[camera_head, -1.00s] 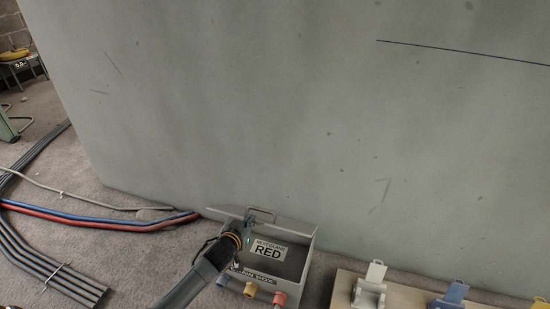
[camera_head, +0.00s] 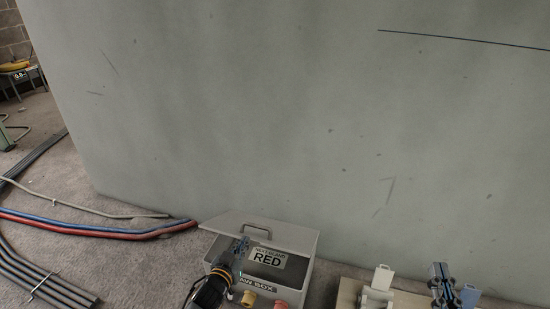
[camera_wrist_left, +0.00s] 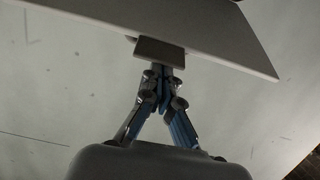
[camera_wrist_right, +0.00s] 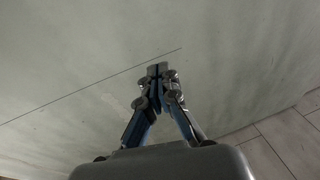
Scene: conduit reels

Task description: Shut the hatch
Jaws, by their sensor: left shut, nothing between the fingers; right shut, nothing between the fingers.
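The grey box (camera_head: 294,277) stands on the floor against the large grey wall. Its hatch (camera_head: 287,235), a grey lid with a bar handle (camera_head: 256,230), is partly open and tilted over the box. The dark opening and a label reading RED (camera_head: 268,259) show below it. My left gripper (camera_head: 241,243) is shut and empty at the hatch's near edge; contact cannot be told. In the left wrist view, the pale hatch panel (camera_wrist_left: 110,12) spans the top, close to the fingertips (camera_wrist_left: 160,65). My right gripper (camera_head: 438,270) is shut and empty, right of the box.
Yellow (camera_head: 249,298) and red (camera_head: 280,304) fittings are on the box's front. Blue and red conduits (camera_head: 100,229) and grey pipes (camera_head: 40,282) lie at left.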

